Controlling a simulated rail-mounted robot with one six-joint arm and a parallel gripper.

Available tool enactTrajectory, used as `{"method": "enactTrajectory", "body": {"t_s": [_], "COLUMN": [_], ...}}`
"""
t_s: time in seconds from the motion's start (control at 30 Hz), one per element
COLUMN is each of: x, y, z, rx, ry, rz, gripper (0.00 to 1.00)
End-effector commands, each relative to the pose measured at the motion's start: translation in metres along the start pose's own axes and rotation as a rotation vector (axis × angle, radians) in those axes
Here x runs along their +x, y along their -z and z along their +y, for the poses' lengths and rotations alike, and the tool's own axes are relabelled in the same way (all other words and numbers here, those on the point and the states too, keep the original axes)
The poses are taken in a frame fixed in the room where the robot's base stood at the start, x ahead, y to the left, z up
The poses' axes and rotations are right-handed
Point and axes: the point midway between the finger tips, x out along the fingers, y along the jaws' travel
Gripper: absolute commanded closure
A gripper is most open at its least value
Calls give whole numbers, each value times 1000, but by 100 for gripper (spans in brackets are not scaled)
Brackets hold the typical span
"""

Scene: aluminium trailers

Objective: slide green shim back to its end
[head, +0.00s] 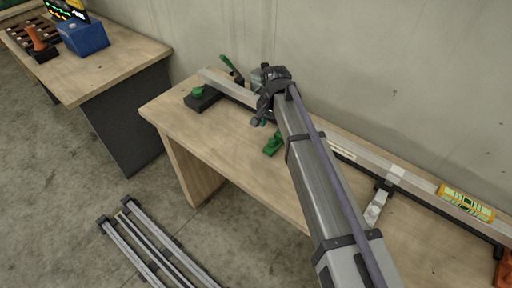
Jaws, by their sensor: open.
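A small green stepped piece, seemingly the green shim (273,145), lies on the wooden workbench (230,135), in front of the long aluminium rail (348,154) and right beside my arm. Another green piece (197,92) sits on a black block (204,101) at the rail's left end. My gripper (264,117) is above the bench, between the two green pieces and nearer the shim. It is open, and I see nothing held in it. Its fingers are small and dark here. My arm hides part of the rail and bench.
A green-handled clamp (231,68) stands behind the rail's left end. A yellow-orange level (466,203) rests on the rail at right, near a metal bracket (377,206) and an orange piece (503,270). Another bench (110,65) bears a blue bin (84,38). Rails (150,245) lie on the floor.

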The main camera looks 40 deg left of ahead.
Motion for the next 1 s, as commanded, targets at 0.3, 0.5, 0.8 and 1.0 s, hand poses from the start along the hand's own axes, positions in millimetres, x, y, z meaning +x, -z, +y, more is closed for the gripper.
{"method": "enactTrajectory", "body": {"t_s": [0.3,0.5,0.8,1.0], "x": [56,100,107,107], "y": [0,0,0,0], "z": [1,1,1,1], "rx": [-1,-1,-1,-1], "ry": [0,0,0,0], "rz": [0,0,0,0], "gripper": [48,48,48,59]}}
